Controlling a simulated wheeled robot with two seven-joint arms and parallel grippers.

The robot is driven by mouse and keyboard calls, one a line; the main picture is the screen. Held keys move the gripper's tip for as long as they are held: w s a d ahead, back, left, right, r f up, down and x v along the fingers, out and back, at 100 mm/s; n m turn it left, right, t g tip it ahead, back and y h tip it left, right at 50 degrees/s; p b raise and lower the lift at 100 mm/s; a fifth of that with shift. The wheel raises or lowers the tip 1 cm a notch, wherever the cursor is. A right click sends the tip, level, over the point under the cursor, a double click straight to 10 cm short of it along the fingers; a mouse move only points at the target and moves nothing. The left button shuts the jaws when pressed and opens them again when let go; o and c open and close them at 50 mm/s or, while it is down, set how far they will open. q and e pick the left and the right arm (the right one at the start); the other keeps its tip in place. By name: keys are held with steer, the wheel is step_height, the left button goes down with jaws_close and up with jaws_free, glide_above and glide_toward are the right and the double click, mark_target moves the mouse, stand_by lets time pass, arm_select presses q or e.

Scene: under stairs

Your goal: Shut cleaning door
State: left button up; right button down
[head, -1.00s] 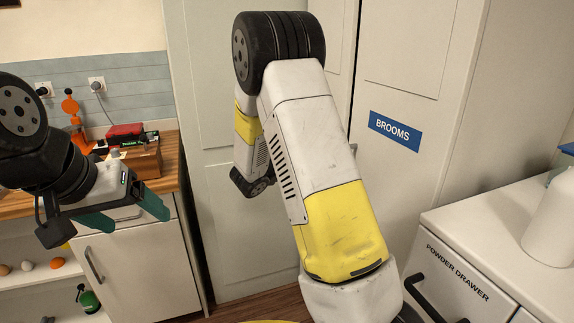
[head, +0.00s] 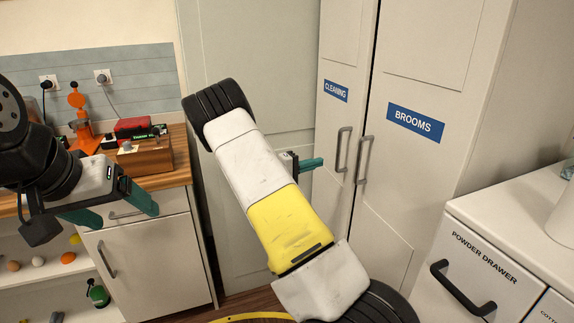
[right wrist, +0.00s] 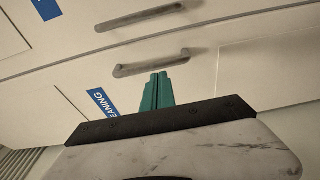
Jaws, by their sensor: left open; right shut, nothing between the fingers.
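The cleaning door (head: 336,190) bears a blue CLEANING label (head: 335,91) and a grey vertical handle (head: 343,149). A dark gap runs between it and the brooms door (head: 436,75); I cannot tell whether it is fully flush. My right gripper (head: 314,163) is shut and empty, its green tips just left of the cleaning handle. In the right wrist view the shut tips (right wrist: 160,78) point at the cleaning door's handle (right wrist: 150,63); contact is unclear. My left gripper (head: 120,212) is open and empty, before the left counter.
The brooms handle (head: 364,160) is beside the cleaning handle. The powder drawer unit (head: 480,250) stands at the right. At the left, a wooden counter (head: 178,160) holds a wooden box (head: 147,157) and an orange device (head: 80,115). My right arm covers the middle.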

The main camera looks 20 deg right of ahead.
steer(key=x, duration=0.5)
steer(key=shift+w+d, duration=0.1)
steer(key=shift+d, duration=0.25)
